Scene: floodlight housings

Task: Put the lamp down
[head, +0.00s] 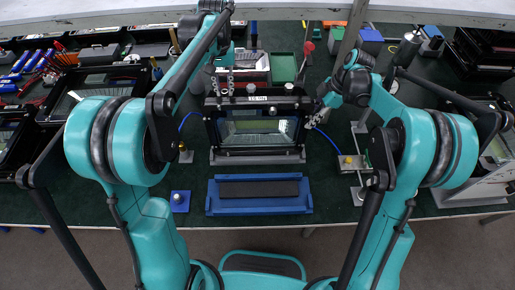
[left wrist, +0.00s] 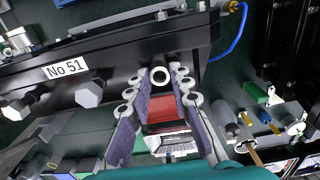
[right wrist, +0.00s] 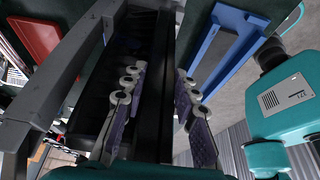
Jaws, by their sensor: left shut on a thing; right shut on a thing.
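The lamp (head: 254,101) is a black rectangular housing with a glass front, upright in the middle of the head view. My left gripper (head: 213,88) is shut on its upper left side; the left wrist view shows the fingers (left wrist: 161,95) at the black bar (left wrist: 125,60) labelled No 51. My right gripper (head: 324,96) is shut on its upper right side; in the right wrist view, the fingers (right wrist: 157,90) straddle the black frame (right wrist: 153,45). A grey bar (head: 230,158) shows at the lamp's foot. I cannot tell whether the lamp touches it.
A blue cradle with a dark pad (head: 258,206) lies in front of the lamp, empty. A small blue block (head: 180,201) is to its left. A green tray (head: 284,68) stands behind. Black housings and tools crowd the left side.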

